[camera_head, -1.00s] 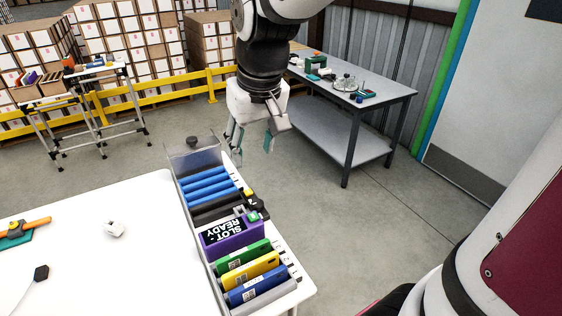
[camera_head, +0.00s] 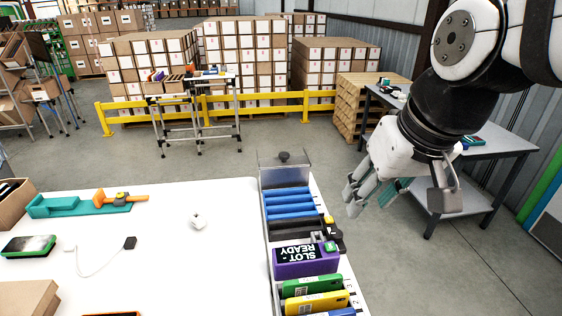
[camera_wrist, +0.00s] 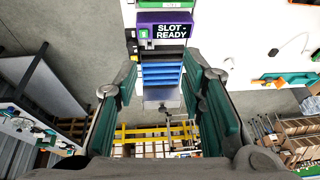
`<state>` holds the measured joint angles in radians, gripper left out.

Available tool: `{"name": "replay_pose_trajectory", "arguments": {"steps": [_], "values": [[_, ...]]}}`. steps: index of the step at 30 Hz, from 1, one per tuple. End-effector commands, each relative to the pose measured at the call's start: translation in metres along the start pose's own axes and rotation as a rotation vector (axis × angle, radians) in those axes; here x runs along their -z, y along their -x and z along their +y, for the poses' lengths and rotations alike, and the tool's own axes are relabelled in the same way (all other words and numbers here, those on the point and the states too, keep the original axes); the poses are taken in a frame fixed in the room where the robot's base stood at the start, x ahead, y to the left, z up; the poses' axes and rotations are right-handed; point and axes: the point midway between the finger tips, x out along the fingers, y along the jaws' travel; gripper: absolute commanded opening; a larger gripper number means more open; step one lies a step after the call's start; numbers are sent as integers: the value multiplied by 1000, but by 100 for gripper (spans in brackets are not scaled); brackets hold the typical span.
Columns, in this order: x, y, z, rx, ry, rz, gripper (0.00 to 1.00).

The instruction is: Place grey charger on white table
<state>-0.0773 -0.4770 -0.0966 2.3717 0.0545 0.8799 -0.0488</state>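The white table (camera_head: 165,285) fills the lower left of the head view. My gripper (camera_head: 398,200) hangs to the right of the table, past the slotted rack (camera_head: 269,262), over the floor. In the wrist view my gripper (camera_wrist: 165,100) has its teal-padded fingers spread apart with nothing between them. No clearly grey charger shows.
The rack along the table's right edge holds blue bars, a purple "SLOT-READY" box (camera_head: 305,261), and green and yellow pieces. A teal tool with an orange handle (camera_head: 85,205) and a green-edged device (camera_head: 28,246) lie left. A grey bench (camera_head: 500,143) stands behind my gripper.

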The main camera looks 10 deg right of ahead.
Motion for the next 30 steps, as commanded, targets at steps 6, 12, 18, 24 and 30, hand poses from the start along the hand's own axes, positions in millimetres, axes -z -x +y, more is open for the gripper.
{"name": "replay_pose_trajectory", "arguments": {"steps": [6, 12, 18, 24, 30], "values": [[52, -70, 3, 28, -17, -121, 37], [88, -142, 8, 17, -25, -217, 37], [112, -220, 17, -25, -21, -303, 37], [123, -274, 24, -68, -9, -354, 37], [124, -294, 27, -82, -5, -369, 37]]}}
